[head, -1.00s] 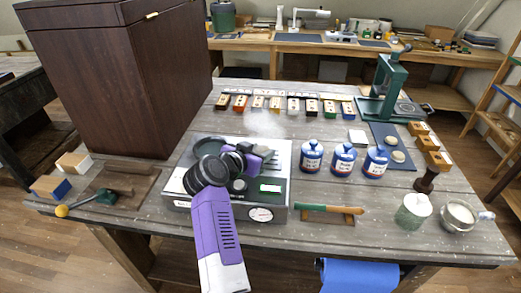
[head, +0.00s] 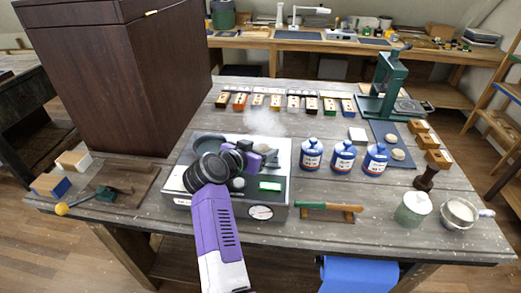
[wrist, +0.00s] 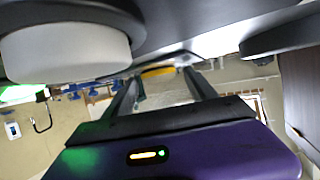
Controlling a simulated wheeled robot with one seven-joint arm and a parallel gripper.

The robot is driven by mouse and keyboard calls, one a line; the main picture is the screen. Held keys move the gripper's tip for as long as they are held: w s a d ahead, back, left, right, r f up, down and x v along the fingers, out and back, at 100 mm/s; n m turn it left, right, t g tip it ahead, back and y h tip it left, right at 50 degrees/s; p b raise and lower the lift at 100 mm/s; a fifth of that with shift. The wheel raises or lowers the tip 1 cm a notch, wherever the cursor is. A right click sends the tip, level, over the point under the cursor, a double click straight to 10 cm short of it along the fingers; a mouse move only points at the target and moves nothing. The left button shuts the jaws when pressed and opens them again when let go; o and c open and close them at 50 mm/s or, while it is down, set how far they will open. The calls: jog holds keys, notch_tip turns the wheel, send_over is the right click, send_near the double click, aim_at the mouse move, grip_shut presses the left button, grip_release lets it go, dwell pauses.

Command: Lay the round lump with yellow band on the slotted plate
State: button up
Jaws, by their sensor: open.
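My gripper (wrist: 160,74) is open in the wrist view, with its two dark fingers apart. A yellow strip (wrist: 157,71), which may be the band of the lump, shows between and beyond the fingertips, beside a dark disc (wrist: 205,14). The lump's full shape is hidden there. In the head view, my gripper (head: 262,155) is over a grey device (head: 218,207) with a green display and a dial. My wrist covers much of the device's top. A dark round plate (head: 208,144) shows behind my wrist. I cannot make out slots or the banded lump in the head view.
Three blue-and-white jars (head: 343,158) stand right of the device. A green-handled tool (head: 325,206) lies in front of them. A tall brown box (head: 120,80) blocks the left. Small labelled blocks (head: 292,100) line the back. Pale lumps (head: 398,154) lie on a blue mat.

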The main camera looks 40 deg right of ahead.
jog(key=v, duration=1.2)
jog(key=shift+s+b, duration=0.1)
jog(key=shift+b, duration=0.25)
jog(key=s+d+r+m+h, duration=0.2)
jog(key=s+d+r+h, duration=0.45)
jog(key=d+r, duration=0.25)
jog(key=s+a+r+n+t+h, duration=0.25)
jog(key=s+r+n+t, duration=0.25)
jog(key=t, duration=0.6)
jog(key=s+a+f+n+y, duration=0.6)
jog(key=s+a+f+y, duration=0.3)
jog(key=s+f+y, duration=0.2)
jog(key=s+a+f+n+y, duration=0.6)
jog(key=s+a+f+y, duration=0.4)
jog(key=s, duration=0.4)
jog(key=shift+s+f+y, duration=0.3)
jog(key=shift+f+y, duration=0.2)
jog(key=shift+f, duration=0.05)
